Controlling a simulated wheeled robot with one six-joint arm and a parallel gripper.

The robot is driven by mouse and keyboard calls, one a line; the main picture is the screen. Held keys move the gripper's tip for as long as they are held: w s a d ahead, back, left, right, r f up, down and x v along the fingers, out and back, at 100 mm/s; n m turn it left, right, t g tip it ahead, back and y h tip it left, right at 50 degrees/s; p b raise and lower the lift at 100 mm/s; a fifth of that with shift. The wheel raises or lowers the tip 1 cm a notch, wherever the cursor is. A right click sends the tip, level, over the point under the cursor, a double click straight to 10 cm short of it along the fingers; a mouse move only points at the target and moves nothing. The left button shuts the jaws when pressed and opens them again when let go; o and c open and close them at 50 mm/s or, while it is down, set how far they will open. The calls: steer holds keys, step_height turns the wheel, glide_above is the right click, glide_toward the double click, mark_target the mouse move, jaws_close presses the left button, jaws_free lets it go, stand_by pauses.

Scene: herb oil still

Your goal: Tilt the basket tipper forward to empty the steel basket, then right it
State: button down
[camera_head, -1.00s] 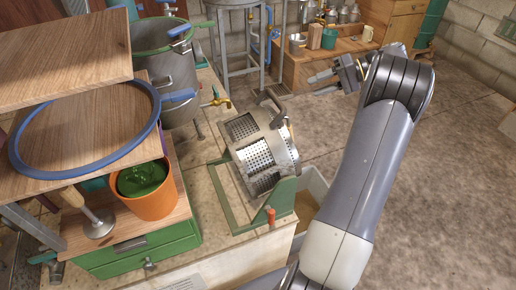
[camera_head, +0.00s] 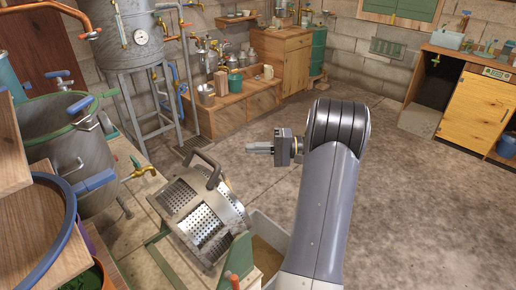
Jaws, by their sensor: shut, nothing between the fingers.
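The steel basket (camera_head: 206,222) is a perforated drum with a dark bar handle (camera_head: 208,170) on top. It sits tilted in the green frame of the basket tipper (camera_head: 240,257), on a bench at the lower left. My gripper (camera_head: 259,148) is shut and empty. It is in the air to the right of the basket and higher in the picture, apart from it, with its fingers pointing left. The inside of the basket is hidden from this side.
A pale bin (camera_head: 268,238) stands on the floor right of the tipper, partly behind my arm. A large steel pot (camera_head: 75,150) with a brass tap (camera_head: 140,172) stands left of the basket. An orange-red knob (camera_head: 233,281) is at the tipper's near side. Open floor lies right.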

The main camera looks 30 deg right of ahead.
steer(key=w+a+p, duration=0.1)
steer(key=w+a, duration=0.1)
steer(key=a, duration=0.7)
steer(key=shift+w+p, duration=0.3)
steer(key=shift+w, duration=0.05)
steer(key=shift+a+f, duration=0.1)
